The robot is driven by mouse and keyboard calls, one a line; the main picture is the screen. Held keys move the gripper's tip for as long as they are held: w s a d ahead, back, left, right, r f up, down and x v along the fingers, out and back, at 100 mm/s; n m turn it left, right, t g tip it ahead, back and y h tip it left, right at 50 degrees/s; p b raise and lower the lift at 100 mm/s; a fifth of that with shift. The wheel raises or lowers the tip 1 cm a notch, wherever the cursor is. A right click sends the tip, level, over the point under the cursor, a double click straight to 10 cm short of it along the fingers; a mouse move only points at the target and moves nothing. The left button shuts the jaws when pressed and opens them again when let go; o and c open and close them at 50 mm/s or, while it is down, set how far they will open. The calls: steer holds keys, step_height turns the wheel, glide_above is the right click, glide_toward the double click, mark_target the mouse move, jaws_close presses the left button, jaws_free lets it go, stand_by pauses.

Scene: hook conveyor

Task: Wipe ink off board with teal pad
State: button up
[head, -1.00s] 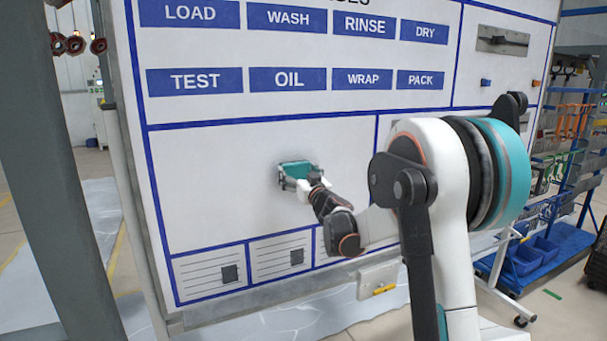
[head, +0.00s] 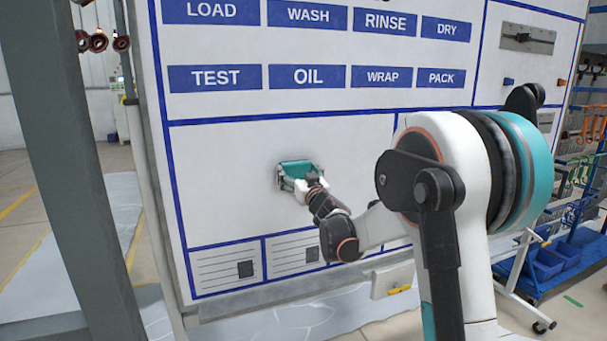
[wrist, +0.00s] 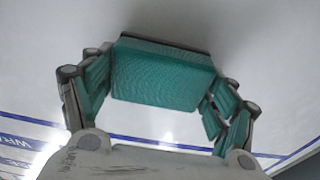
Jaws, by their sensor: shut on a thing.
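The white board (head: 230,205) with blue lines fills the middle of the head view. My gripper (head: 300,180) is shut on the teal pad (head: 296,168) at the large blank panel below the label rows. In the wrist view, the teal pad (wrist: 165,75) sits between the two fingers of my gripper (wrist: 160,88), its far side at or very near the white surface. Whether it presses on the board cannot be told for sure. I see no ink mark on the bare panel around the pad; the surface behind the pad and my arm is hidden.
A grey post (head: 75,170) stands close at the left. A small box with a yellow part (head: 398,285) is at the board's lower edge. A blue cart with bins (head: 550,260) stands at the right. Blank panel lies left of and above the pad.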

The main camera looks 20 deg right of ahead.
mark_target(257, 172)
steer(key=shift+a, duration=5.85)
steer(key=shift+s, duration=0.1)
steer(key=shift+s, duration=2.9)
steer(key=s, duration=0.3)
